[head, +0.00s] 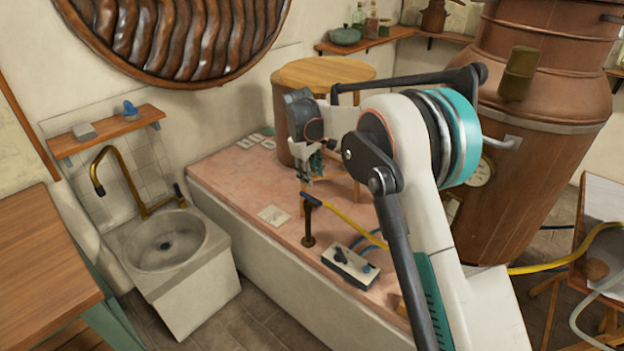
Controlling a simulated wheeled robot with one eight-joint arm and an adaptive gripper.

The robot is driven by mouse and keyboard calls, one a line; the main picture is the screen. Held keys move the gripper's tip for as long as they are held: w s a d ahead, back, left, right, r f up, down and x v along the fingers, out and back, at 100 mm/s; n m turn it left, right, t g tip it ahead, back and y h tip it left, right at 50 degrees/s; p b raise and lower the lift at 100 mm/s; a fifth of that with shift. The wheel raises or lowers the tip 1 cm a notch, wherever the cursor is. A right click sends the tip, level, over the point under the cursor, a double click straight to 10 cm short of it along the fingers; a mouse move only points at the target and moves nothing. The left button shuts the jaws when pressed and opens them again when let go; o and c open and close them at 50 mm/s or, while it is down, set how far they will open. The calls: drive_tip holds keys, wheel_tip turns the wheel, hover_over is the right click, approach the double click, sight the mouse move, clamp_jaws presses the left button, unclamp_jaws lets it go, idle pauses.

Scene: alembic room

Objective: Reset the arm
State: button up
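My arm reaches up from the bottom right of the head view and bends over the pink-topped counter (240,193). My gripper (306,178) hangs at the arm's end, above the counter and in front of a round wooden stool or barrel (283,125). The gripper is small and dark here, and its fingers are hard to make out. I see nothing clearly held in it.
A dark stand with a blue-tipped nozzle (308,225) and a control box (350,266) stand on the counter near the arm. A sink (165,245) is at left, beside a wooden table (35,260). A large copper still (520,150) stands behind the arm at right.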

drive_tip(key=shift+r, duration=0.1)
drive_tip(key=s+d+r+m+t+y, duration=0.15)
drive_tip(key=s+d+r+m, duration=0.35)
drive_tip(key=s+d+r, duration=1.2)
drive_tip(key=s+d+f+m+t, duration=0.2)
drive_tip(key=s+d, duration=0.1)
drive_tip(key=s, duration=1)
drive_tip(key=s+d+f+m+t, duration=0.1)
drive_tip(key=s+d+m+t, duration=0.1)
drive_tip(key=s, duration=1.1)
drive_tip(key=shift+s+d+f+m, duration=0.2)
drive_tip(key=shift+d+f+m, duration=0.2)
drive_tip(key=shift+d+m, duration=0.65)
drive_tip(key=shift+d+n, duration=0.2)
drive_tip(key=shift+n, duration=0.05)
